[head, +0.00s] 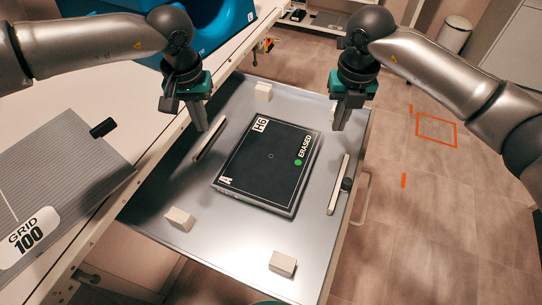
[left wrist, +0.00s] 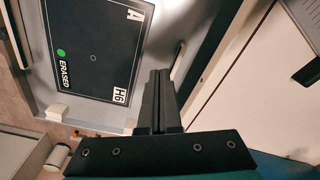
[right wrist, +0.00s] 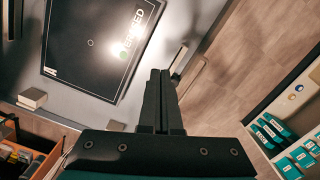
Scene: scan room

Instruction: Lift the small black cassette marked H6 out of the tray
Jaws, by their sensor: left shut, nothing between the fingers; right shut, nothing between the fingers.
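The black cassette marked H6 (head: 262,168) lies flat in the metal tray (head: 160,195), with a green dot and the word ERASED on its face. It also shows in the left wrist view (left wrist: 92,35) and the right wrist view (right wrist: 85,50). My left gripper (head: 203,128) is shut and empty above the tray, to the left of the cassette's far end. My right gripper (head: 339,128) is shut and empty above the tray, to the right of the cassette's far end. Neither gripper appears to touch the cassette.
Pale blocks (head: 179,219) sit near the tray's corners, and a narrow bar (head: 209,139) stands at each long side of the cassette. A bench with a grey GRID 100 panel (head: 55,180) is at left. A blue device (head: 215,30) stands behind. Floor is open at right.

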